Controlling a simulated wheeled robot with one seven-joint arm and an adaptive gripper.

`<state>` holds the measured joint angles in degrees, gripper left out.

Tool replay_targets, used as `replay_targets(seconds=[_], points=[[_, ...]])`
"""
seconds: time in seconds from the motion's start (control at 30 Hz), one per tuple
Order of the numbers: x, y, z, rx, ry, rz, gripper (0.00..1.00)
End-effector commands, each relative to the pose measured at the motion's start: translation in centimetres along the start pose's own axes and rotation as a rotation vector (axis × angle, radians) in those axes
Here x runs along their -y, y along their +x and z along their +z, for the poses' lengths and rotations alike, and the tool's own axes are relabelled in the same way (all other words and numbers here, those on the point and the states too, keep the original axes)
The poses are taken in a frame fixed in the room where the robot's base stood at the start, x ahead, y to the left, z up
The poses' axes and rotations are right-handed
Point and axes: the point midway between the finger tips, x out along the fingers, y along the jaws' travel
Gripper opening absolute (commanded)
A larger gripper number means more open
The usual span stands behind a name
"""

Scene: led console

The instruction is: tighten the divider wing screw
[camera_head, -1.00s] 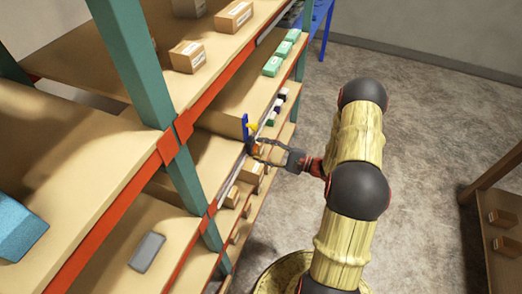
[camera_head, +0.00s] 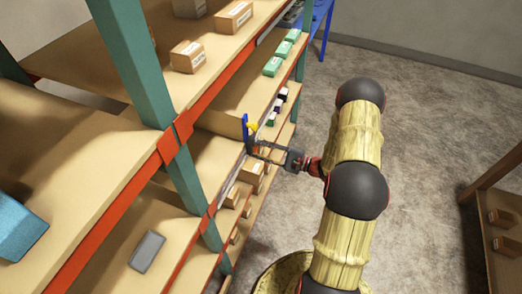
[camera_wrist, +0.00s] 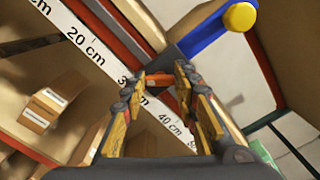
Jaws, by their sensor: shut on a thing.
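The blue divider (camera_wrist: 207,38) stands at the shelf's front edge and bears a round yellow knob (camera_wrist: 240,17). In the head view the divider (camera_head: 245,126) is a small upright blue strip with the yellow knob (camera_head: 253,126) beside it. Below the knob, the orange wing screw (camera_wrist: 160,79) sits between my fingertips. My gripper (camera_wrist: 160,85) is shut on it, with a finger on each side. In the head view my gripper (camera_head: 254,149) reaches the shelf edge from the right. The screw's shaft is hidden.
A white ruler strip (camera_wrist: 82,37) with centimetre marks runs along the red shelf edge. Cardboard boxes (camera_head: 251,173) stand on the shelf below, and small green boxes (camera_head: 272,66) lie farther along. The floor (camera_head: 430,120) right of my arm is clear.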

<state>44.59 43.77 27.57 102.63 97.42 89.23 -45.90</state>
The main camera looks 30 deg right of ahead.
Motion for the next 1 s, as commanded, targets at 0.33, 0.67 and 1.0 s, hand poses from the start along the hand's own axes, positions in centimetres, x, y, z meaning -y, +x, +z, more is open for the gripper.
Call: replay_targets(seconds=[0.33,0.67,1.0], points=[[-0.04,0.00,0.01,0.000,0.014,0.001,0.04],[0.04,-0.01,0.02,0.000,0.170,0.001,0.04],[0.16,-0.02,0.02,-0.001,0.478,0.001,0.04]])
